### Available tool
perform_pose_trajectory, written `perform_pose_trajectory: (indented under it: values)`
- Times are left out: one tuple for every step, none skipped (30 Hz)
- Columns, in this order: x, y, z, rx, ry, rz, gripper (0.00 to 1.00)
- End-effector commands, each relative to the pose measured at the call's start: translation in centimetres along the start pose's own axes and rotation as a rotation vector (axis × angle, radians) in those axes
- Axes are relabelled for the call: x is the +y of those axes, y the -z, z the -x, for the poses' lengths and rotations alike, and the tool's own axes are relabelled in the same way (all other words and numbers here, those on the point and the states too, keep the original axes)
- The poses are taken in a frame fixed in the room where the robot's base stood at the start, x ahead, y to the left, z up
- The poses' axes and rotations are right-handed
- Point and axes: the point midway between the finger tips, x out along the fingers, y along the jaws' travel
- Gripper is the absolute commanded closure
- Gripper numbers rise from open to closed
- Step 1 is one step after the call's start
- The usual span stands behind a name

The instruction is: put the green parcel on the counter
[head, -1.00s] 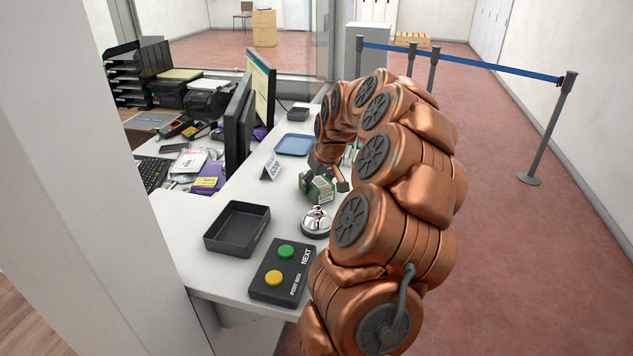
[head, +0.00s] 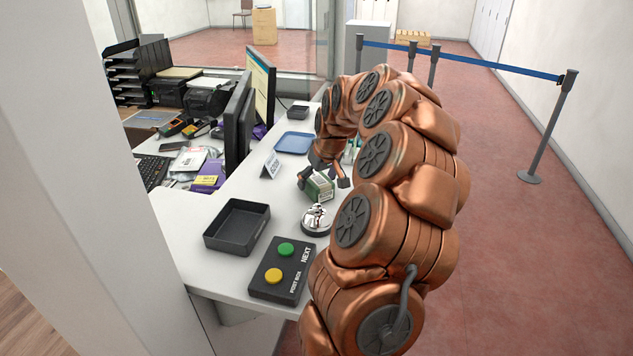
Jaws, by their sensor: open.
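The green parcel (head: 320,187) is a small box with a pale label, at the counter (head: 196,233) just behind the silver bell. It appears to rest on the counter, but its underside is partly hidden by the bell. My gripper (head: 323,182) is open, with one dark finger to the left of the parcel and the other to its right. The fingers look apart from the parcel's sides, at about the height of its upper part. My copper arm hides the counter's right side.
The bell (head: 317,221), a black tray (head: 237,228) and a button box (head: 283,270) stand at the near end. A small sign (head: 270,166), a blue tray (head: 294,143) and monitors (head: 240,120) lie beyond. Bare counter shows left of the parcel.

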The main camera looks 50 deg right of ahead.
Motion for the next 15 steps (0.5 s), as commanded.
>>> perform_pose_trajectory:
  values:
    - [0.0,0.0,0.6,0.006,-0.002,0.000,0.13]
    - [0.0,0.0,1.1,0.006,-0.002,0.001,0.13]
    - [0.0,0.0,1.7,0.005,-0.001,0.000,0.13]
    - [0.0,0.0,2.3,0.006,-0.002,0.000,0.13]
    - [0.1,0.1,2.9,0.008,-0.003,0.000,0.13]
    - [0.1,0.1,3.7,0.009,-0.003,0.000,0.13]
    - [0.0,0.0,4.3,0.007,-0.002,-0.001,0.13]
    - [0.0,0.0,4.8,0.006,-0.002,0.000,0.13]
    - [0.0,0.1,5.6,0.007,-0.002,0.000,0.13]
    - [0.0,0.0,6.2,0.007,-0.002,0.000,0.13]
    - [0.0,0.0,6.8,0.005,-0.001,0.000,0.13]
    - [0.0,0.0,7.5,0.005,-0.001,0.000,0.13]
    - [0.0,0.0,8.1,0.006,-0.002,-0.001,0.13]
    - [0.1,0.1,8.6,0.008,-0.003,-0.001,0.13]
    - [0.1,0.0,9.1,0.007,-0.002,-0.001,0.13]
